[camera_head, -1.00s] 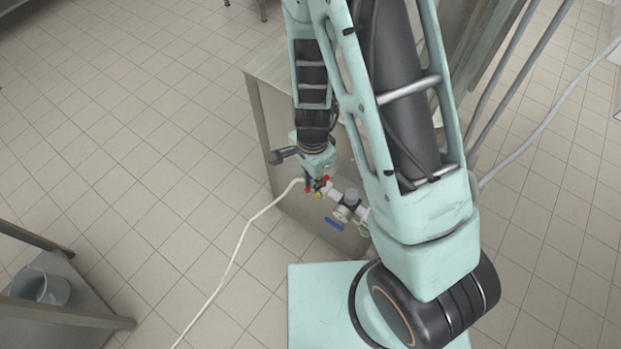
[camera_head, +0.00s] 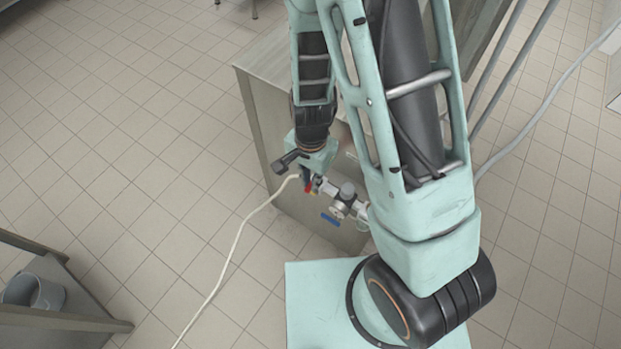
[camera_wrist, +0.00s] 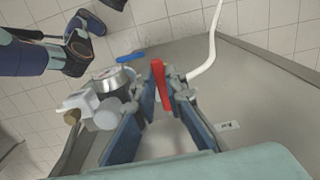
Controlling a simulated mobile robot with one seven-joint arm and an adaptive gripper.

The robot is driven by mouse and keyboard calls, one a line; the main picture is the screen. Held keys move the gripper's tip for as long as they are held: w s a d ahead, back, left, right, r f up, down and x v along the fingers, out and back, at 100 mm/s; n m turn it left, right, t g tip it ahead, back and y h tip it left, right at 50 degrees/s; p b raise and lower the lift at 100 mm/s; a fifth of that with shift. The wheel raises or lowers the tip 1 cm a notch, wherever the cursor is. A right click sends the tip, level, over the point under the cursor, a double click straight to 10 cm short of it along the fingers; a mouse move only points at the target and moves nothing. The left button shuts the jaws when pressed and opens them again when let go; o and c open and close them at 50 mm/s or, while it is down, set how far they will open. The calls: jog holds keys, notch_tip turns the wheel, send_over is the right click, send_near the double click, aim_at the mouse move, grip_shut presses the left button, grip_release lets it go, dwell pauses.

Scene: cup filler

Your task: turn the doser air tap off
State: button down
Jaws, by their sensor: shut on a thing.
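A red lever handle (camera_wrist: 161,84) stands between the fingers of my gripper (camera_wrist: 160,92) in the wrist view, and the gripper is shut on it. In the head view my gripper (camera_head: 307,178) is at the left end of the pipe fittings, with a bit of red (camera_head: 308,188) showing at its tip. The tap body under the red handle is mostly hidden by the fingers. A pale hose (camera_wrist: 207,55) leads away from beside the handle.
A blue lever (camera_head: 330,219) and a round grey fitting (camera_head: 347,192) sit just right of my gripper. The blue lever (camera_wrist: 131,57) also shows in the wrist view. A steel cabinet (camera_head: 262,120) stands behind. Open tiled floor lies to the left.

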jog(key=c, duration=2)
grip_release()
notch_tip(320, 180, up, 12)
jog(key=shift+r, duration=0.1)
